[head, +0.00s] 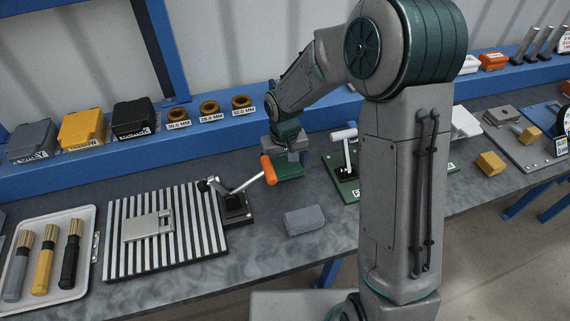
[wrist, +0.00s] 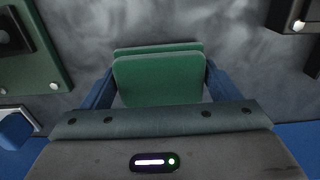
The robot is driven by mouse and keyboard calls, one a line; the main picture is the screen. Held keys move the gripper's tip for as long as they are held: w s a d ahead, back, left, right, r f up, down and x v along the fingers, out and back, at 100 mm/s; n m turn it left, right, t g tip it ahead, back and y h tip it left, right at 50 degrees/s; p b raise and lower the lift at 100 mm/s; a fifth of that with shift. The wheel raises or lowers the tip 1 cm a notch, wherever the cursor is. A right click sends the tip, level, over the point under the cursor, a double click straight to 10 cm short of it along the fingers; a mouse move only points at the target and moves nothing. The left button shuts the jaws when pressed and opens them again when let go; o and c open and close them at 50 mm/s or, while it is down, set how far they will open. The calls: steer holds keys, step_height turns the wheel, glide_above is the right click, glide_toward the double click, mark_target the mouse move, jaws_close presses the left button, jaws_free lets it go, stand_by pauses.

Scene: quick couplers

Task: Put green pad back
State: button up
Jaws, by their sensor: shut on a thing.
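The green pad (head: 289,172) is in my gripper (head: 289,158), low over the grey worktop in front of the blue shelf. In the wrist view the green pad (wrist: 158,80) sits between the two blue fingers, which are shut on its sides. It looks like two stacked green slabs with rounded corners. I cannot tell whether its underside touches the worktop. In the head view the wrist partly covers it.
An orange-handled clamp (head: 235,205) stands just left, and a white-handled clamp on a green base (head: 346,188) to the right. A grey block (head: 304,220) lies in front. Grey (head: 33,140), yellow (head: 82,128) and black (head: 133,118) blocks sit on the blue shelf (head: 190,128).

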steer(key=shift+f, duration=0.2)
steer(key=shift+f, duration=0.25)
steer(key=o, duration=0.9)
